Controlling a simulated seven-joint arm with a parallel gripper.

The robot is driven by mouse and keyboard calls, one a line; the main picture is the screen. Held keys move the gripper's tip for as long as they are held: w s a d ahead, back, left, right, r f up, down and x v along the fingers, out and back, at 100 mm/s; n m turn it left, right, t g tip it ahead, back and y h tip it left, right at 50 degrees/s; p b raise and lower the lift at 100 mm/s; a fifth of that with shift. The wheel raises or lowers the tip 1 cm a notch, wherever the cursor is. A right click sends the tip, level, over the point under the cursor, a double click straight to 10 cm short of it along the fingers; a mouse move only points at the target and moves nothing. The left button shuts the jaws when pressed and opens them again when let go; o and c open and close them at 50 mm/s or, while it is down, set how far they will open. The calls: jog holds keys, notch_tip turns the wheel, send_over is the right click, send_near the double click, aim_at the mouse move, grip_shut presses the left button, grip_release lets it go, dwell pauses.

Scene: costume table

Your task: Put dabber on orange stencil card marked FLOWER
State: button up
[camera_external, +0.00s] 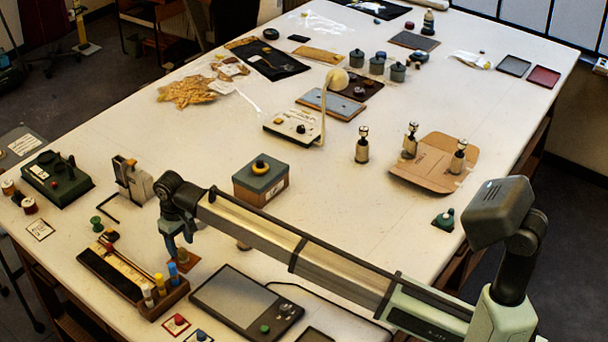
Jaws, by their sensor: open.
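My gripper (178,247) hangs at the end of my arm at the left front of the table, pointing down, with its jaws open. Just below it lies an orange-brown card (192,264), partly covered from view; its marking cannot be read. A small blue piece (183,256) shows at this card, under my gripper; I cannot tell whether it touches a finger. A wooden tray (113,281) in front holds upright cylinders with white, yellow and blue tops. Small knobbed pieces stand on a red card (175,325) and a blue card (197,338). I cannot tell which piece is the dabber.
A dark flat panel (240,300) lies right of the tray. A grey-topped box (260,182) stands behind my arm. A green device (58,180) and a grey-white tool (132,180) stand at the left.

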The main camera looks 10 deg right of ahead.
aim_at(182, 249)
notch_tip(182, 249, up, 8)
dwell(0.4)
jog(key=shift+w, duration=0.1)
